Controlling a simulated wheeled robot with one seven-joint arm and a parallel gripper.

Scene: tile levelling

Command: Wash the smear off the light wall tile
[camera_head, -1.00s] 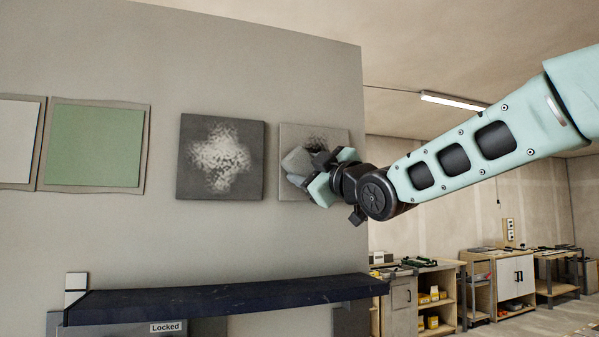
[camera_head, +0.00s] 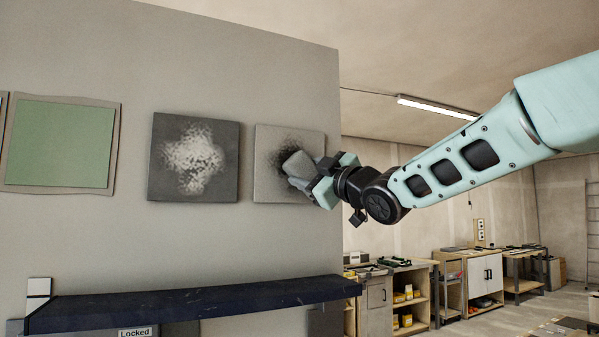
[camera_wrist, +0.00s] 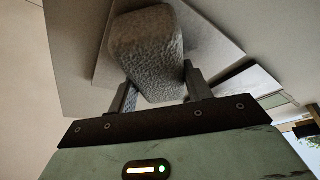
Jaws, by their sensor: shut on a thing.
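The light wall tile (camera_head: 264,186) hangs at the right of the wall, with a dark smear (camera_head: 284,143) showing around its upper middle. My gripper (camera_head: 308,182) is shut on a grey, rough, sponge-like block (camera_head: 297,164) in front of this tile. The block covers part of the smear. In the wrist view the same block (camera_wrist: 147,55) sits between the two fingers, with the light tile (camera_wrist: 205,38) behind it. I cannot tell whether the block touches the tile.
A dark tile (camera_head: 164,183) with a pale smear hangs to the left. A green panel (camera_head: 60,145) is further left. A dark shelf (camera_head: 190,302) juts out below the tiles. Workbenches (camera_head: 405,300) stand in the room at right.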

